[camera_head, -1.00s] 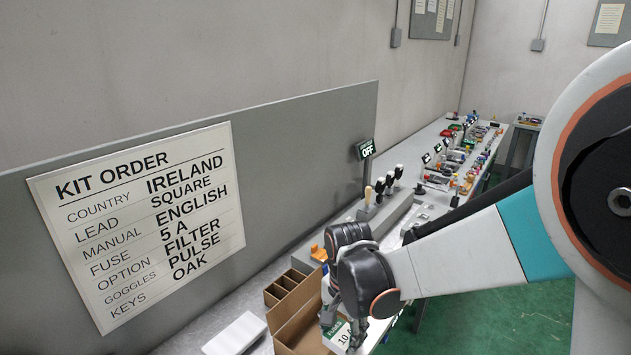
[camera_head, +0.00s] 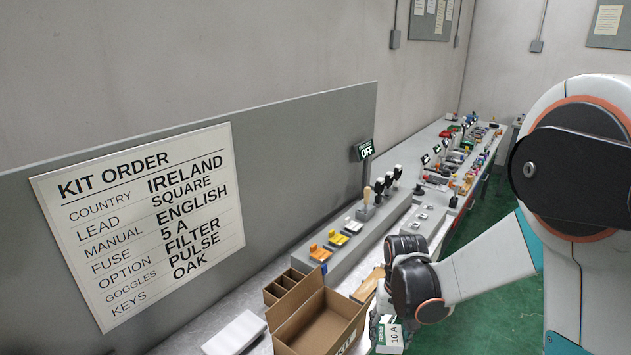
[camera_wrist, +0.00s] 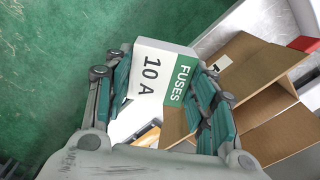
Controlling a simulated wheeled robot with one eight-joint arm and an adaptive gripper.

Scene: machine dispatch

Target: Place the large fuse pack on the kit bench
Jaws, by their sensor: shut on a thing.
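The fuse pack is a white box with a green band, marked "FUSES" and "10 A". My gripper (camera_wrist: 160,105) is shut on this fuse pack (camera_wrist: 160,75) in the wrist view, one finger on each side. In the head view the fuse pack (camera_head: 390,337) hangs below my wrist at the bottom, right of the open carton. The kit bench (camera_head: 190,335) is the grey surface below the order board. In the wrist view the pack shows partly over green floor and partly near the carton.
An open cardboard carton (camera_head: 345,315) stands on the bench, with a small divided box (camera_head: 277,292) behind it. A white block (camera_head: 235,332) lies left of the carton. The KIT ORDER board (camera_head: 140,220) reads fuse 5 A. Switches and coloured parts line the benches beyond.

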